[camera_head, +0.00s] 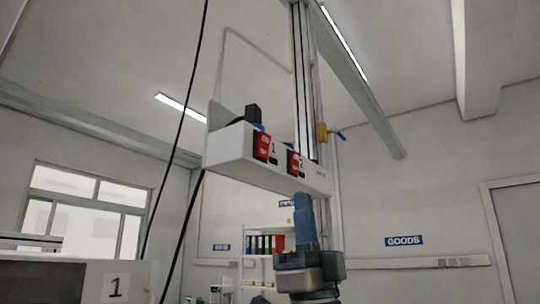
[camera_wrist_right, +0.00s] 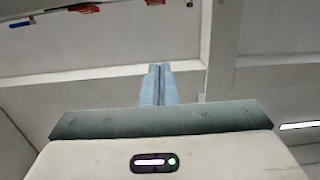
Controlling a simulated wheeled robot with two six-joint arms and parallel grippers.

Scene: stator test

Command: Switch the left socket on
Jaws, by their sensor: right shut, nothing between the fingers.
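A white socket box (camera_head: 225,145) hangs overhead in the head view. Its front carries two red switches: the left one (camera_head: 262,147) beside a "1" and the right one (camera_head: 294,163) beside a "2". A black plug (camera_head: 252,113) sits on top at the left end. I cannot tell the switch positions. My right gripper (camera_head: 302,203) points up, below and in front of the box's right end, apart from both switches. Its fingers (camera_wrist_right: 157,82) are shut and empty in the right wrist view. Small red parts (camera_wrist_right: 85,8) show at that view's top edge. My left gripper is out of view.
A black cable (camera_head: 187,95) hangs left of the box, and a vertical rail (camera_head: 300,70) rises behind it. A yellow valve with a blue lever (camera_head: 323,133) is right of the box. Shelves with binders (camera_head: 264,244) stand behind. The space before the box is open.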

